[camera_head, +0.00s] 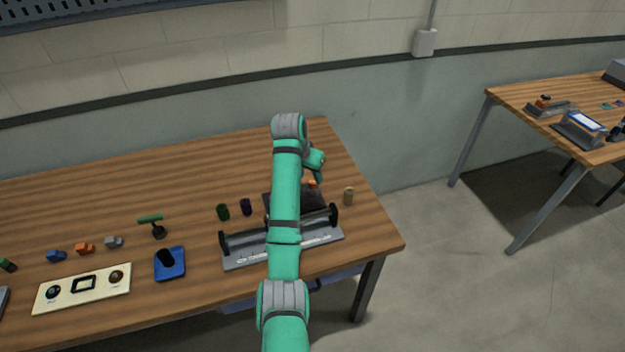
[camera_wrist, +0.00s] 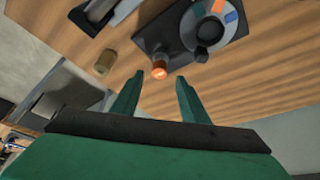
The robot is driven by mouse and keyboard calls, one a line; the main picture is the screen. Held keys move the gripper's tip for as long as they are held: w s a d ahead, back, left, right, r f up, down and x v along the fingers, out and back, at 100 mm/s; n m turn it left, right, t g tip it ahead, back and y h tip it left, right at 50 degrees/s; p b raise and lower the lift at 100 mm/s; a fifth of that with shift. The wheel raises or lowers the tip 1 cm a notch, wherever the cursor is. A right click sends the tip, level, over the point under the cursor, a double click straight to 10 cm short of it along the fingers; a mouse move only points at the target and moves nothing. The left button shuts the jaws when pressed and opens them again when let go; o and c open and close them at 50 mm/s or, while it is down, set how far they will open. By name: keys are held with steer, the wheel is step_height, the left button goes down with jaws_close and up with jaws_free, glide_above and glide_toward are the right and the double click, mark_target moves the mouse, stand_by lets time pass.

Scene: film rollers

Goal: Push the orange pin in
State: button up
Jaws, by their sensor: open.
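The orange pin (camera_wrist: 160,73) shows in the wrist view as a short stub with a bright orange end, at the near edge of a dark base (camera_wrist: 147,37). The base also carries a grey disc (camera_wrist: 188,30) with orange and blue patches and a black knob. My gripper (camera_wrist: 159,77) is open and empty, and in the picture the pin's end appears between its fingertips. I cannot tell the gap in depth. In the head view, the pin (camera_head: 313,184) is a small orange spot right of my arm, which hides much of the base and my fingers.
A grey roller frame (camera_head: 240,257) lies in front of the base, partly behind my arm. A tan cylinder (camera_head: 349,196) stands to the right, near the table edge. Dark green (camera_head: 223,212) and purple (camera_head: 246,207) cylinders stand left. A blue block (camera_head: 170,264) lies farther left.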

mark_target(312, 182)
steer(key=shift+x, duration=2.3)
